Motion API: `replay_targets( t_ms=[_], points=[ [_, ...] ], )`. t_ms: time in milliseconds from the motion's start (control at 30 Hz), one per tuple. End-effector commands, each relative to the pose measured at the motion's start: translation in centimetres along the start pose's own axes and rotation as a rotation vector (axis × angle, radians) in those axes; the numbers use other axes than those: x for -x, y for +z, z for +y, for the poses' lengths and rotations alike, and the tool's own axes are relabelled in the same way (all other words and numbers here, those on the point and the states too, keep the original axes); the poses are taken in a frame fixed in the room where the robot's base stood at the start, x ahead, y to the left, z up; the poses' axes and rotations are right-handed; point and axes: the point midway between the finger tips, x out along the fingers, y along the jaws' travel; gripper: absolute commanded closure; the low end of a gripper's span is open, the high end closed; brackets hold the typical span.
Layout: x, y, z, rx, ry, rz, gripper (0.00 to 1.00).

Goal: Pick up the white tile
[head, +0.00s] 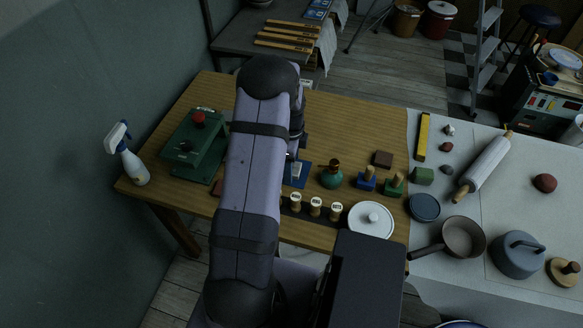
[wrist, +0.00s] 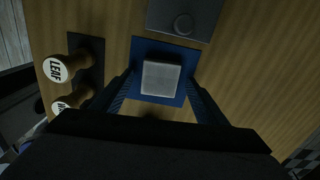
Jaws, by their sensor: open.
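The white tile (wrist: 161,78), a small pale square with rounded edges, lies flat on a blue square pad (wrist: 150,43) in the wrist view. In the head view the tile (head: 296,170) shows small beside my arm, with part of the blue pad (head: 304,180) around it. My gripper (wrist: 160,84) is open, its two blue fingers on the left and right of the tile in the wrist view. A gap shows between each finger and the tile, and nothing is held. My arm hides much of the gripper in the head view.
Stamps with round labelled tops (head: 315,207) stand on a dark strip near the pad; one reads LEAF (wrist: 58,68). A dark plate with a round knob (wrist: 183,24) lies just beyond the pad.

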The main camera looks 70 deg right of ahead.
Motion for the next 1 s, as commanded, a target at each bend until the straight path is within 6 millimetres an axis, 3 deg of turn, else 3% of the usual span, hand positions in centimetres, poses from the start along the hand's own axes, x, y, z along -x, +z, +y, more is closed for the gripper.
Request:
replay_targets(
  t_ms=[267,467,800,1000],
  points=[
    [-0.3,0.0,0.0,0.0,-0.001,0.0,0.33],
    [-0.2,0.0,0.0,0.0,-0.001,0.0,0.78],
    [0.0,0.0,-0.1,0.0,-0.002,0.0,0.8],
    [1.8,0.0,-0.2,0.0,-0.005,0.0,0.8]
  ],
)
